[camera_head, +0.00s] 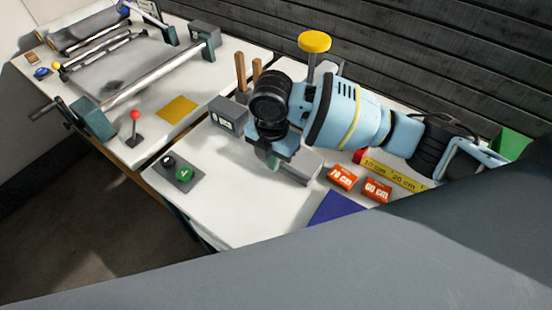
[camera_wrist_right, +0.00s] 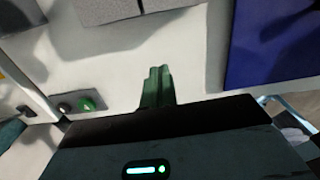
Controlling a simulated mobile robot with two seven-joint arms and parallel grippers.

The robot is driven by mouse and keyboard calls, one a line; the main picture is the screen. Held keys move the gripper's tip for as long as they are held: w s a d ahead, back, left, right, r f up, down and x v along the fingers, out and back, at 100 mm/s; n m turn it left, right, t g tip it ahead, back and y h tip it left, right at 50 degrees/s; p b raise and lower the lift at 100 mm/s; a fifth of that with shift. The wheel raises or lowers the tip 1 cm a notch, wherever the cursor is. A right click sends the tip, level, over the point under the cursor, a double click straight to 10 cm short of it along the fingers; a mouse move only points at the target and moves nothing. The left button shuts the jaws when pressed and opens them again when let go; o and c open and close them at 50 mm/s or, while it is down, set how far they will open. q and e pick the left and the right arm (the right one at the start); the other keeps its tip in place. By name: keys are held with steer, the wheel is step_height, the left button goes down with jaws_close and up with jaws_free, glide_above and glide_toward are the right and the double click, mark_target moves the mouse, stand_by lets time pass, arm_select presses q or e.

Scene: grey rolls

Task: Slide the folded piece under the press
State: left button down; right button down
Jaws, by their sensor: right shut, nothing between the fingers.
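My right gripper (camera_head: 273,162) is low over the white table, with the arm reaching in from the right. Its green fingers (camera_wrist_right: 157,86) are shut together and hold nothing. A dark blue flat piece (camera_head: 337,208) lies on the table, partly cut off by a grey shape in front; it also shows in the right wrist view (camera_wrist_right: 262,55), to the right of the fingers and apart from them. I cannot tell whether it is folded. A yellow round knob (camera_head: 314,41) on a grey post stands behind my right arm. A grey slab (camera_head: 303,168) lies below the arm, partly hidden.
A panel with black and green buttons (camera_head: 178,172) is at the front left of the table. A roller machine (camera_head: 140,75) fills the left table. The table front is mostly clear.

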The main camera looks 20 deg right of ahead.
step_height(320, 180, down, 8)
steer(key=shift+f, duration=0.1)
steer(key=shift+w+d+f, duration=0.1)
steer(key=shift+w+d, duration=0.9)
steer(key=shift+d, duration=0.1)
steer(key=shift+w+d, duration=0.35)
steer(key=shift+d, duration=0.1)
arm_select(q)
steer(key=shift+s+f, duration=0.1)
steer(key=shift+f, duration=0.05)
